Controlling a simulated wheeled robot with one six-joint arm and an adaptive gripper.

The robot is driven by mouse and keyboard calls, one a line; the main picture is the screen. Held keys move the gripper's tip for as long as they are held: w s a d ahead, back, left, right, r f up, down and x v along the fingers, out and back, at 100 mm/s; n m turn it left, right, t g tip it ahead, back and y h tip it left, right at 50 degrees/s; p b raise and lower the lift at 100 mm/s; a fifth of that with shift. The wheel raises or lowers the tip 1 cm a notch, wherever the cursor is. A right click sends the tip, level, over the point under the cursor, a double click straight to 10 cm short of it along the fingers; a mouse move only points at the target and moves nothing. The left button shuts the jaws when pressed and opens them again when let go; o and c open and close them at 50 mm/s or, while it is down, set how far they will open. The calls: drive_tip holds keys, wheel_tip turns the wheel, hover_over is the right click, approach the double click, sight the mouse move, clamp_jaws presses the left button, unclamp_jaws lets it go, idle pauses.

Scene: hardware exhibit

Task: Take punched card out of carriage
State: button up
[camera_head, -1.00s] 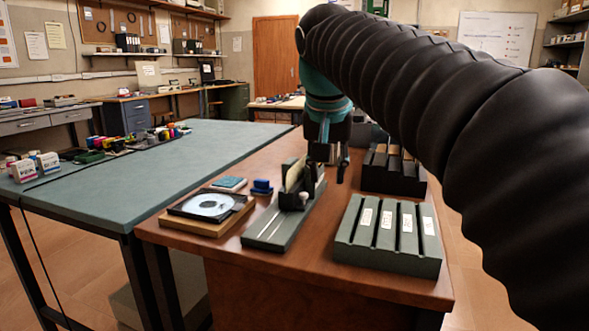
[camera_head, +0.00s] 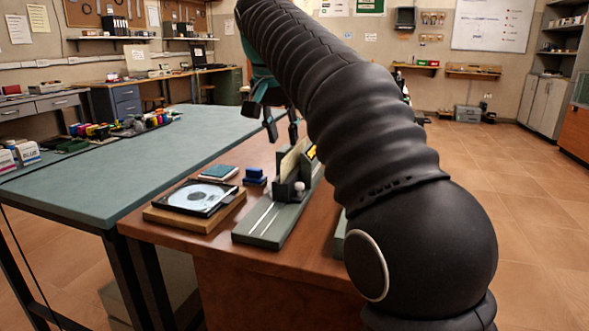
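The punched card (camera_head: 291,160) is a thin cream sheet standing on edge in the dark grey carriage (camera_head: 287,190). The carriage has a pale round knob and sits on a long green base (camera_head: 259,225) with light rails on the brown desk. My gripper (camera_head: 281,131) is above and a little left of the carriage, with its fingers apart and nothing seen between them. It looks apart from the card. My black-sleeved arm hides the right part of the desk, and the card's lower part is hidden in the carriage.
A disc in a black tray on a wooden base (camera_head: 170,217), a teal book-like block (camera_head: 218,172) and a small blue item (camera_head: 255,176) are left of the carriage. A green-topped table (camera_head: 150,165) adjoins the desk. Open floor (camera_head: 500,160) lies at right.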

sight(288, 158)
drive_tip(key=shift+b+x, duration=0.85)
drive_tip(key=shift+x, duration=3)
drive_tip(key=shift+w+r, duration=0.15)
drive_tip(key=shift+c, duration=0.2)
clamp_jaws()
